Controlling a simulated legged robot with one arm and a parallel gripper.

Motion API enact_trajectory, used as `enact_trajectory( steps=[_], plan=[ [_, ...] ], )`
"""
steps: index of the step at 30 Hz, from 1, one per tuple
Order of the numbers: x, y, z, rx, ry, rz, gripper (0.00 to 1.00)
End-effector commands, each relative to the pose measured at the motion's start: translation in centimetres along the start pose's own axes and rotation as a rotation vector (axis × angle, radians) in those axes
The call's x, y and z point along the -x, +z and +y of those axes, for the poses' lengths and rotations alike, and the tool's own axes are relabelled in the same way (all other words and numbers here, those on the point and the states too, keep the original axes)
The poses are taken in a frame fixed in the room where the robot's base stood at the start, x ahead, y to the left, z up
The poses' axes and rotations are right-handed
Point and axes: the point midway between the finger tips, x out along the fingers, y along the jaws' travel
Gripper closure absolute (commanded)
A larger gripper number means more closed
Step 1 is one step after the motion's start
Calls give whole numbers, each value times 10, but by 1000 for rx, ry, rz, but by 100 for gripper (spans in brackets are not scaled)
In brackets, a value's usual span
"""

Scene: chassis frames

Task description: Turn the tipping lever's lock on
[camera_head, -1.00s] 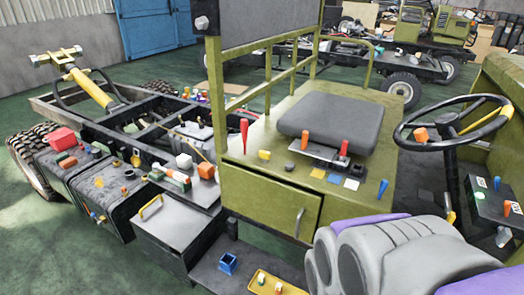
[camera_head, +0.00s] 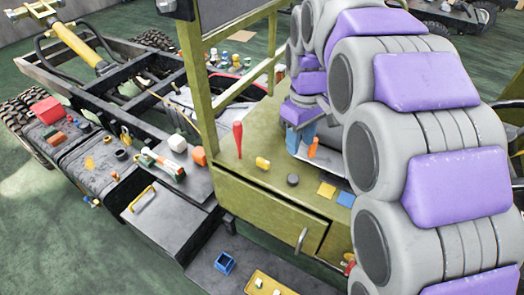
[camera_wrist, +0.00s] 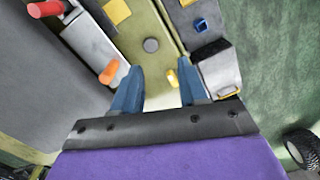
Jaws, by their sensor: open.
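My gripper (camera_head: 300,143) hangs above the olive cab deck beside the seat area, with its blue fingers apart and nothing between them. In the wrist view my gripper (camera_wrist: 159,66) is open over the deck. An orange lever (camera_head: 313,147) stands close to the fingers; it also shows left of them in the wrist view (camera_wrist: 108,72). A red lever (camera_head: 238,140) stands upright at the deck's left, and a small yellow piece (camera_head: 262,162) lies near it. That yellow piece (camera_wrist: 173,78) appears between the fingers' lines in the wrist view. I cannot tell which part is the tipping lever's lock.
A black round knob (camera_head: 292,180), a yellow square (camera_head: 327,190) and a blue square (camera_head: 346,198) are on the deck. An olive post frame (camera_head: 198,85) rises at the left. My arm hides the seat and steering wheel. Another red lever (camera_wrist: 45,8) shows in the wrist view.

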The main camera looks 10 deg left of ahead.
Motion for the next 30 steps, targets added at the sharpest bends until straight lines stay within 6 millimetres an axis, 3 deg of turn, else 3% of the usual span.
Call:
enact_trajectory(
  steps=[1, 6, 12, 22, 30],
  plan=[
    [7, -20, 1, 47, 5, 7, 57],
    [16, -74, -4, 195, 15, 16, 57],
    [21, -112, -13, 308, 25, 30, 57],
    [6, -119, -12, 343, 23, 33, 57],
    [-44, -122, -13, 343, 23, 30, 57]
  ],
)
